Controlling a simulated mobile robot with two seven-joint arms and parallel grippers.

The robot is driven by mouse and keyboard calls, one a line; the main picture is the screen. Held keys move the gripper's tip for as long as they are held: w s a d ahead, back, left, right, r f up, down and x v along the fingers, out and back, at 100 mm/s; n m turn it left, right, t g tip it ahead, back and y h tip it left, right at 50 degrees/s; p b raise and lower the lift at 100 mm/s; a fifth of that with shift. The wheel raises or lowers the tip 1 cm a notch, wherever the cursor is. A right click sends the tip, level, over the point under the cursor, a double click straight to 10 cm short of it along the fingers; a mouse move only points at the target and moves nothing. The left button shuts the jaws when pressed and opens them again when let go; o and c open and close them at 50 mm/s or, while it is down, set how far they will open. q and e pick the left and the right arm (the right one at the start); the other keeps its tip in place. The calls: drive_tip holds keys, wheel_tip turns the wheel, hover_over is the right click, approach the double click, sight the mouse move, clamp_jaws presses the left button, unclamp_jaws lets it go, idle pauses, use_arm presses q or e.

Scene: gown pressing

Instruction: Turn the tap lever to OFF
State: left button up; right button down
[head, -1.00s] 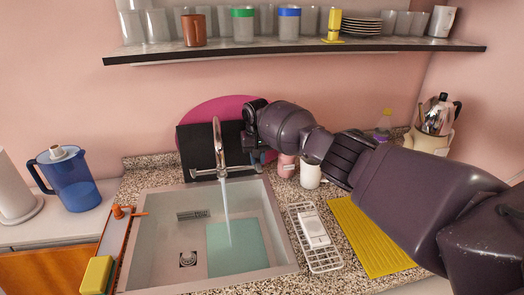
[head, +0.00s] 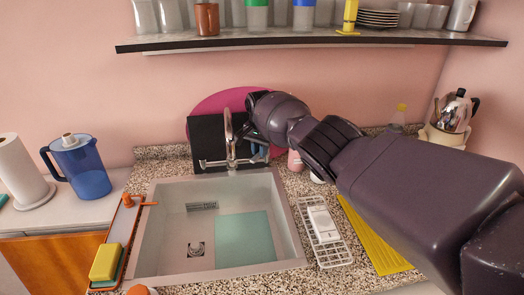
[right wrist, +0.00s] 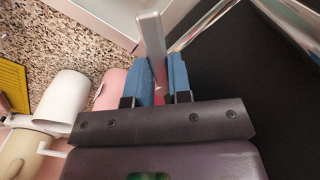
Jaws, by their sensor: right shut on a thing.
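The chrome tap (head: 230,140) stands behind the sink (head: 165,190), in front of a black board. No water stream shows below its spout. My right gripper (head: 261,151) is at the right side of the tap, with its blue fingers low beside the tap body. In the right wrist view, the gripper (right wrist: 160,75) is shut on the grey metal tap lever (right wrist: 151,38), which stands between the two blue fingers. The lever is mostly hidden by the gripper in the head view. My left gripper is not in view.
A shelf (head: 300,42) with cups and plates hangs above. A blue jug (head: 82,170) and a paper roll (head: 22,170) stand at left. A wire rack (head: 323,232) and yellow mat (head: 372,240) lie right of the sink. A pink bottle (head: 295,161) stands near my gripper.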

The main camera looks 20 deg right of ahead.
drive_tip(key=shift+w+r, duration=0.1)
idle(0.4)
drive_tip(key=c, duration=1.1)
unclamp_jaws()
drive_tip(key=shift+o, duration=0.3)
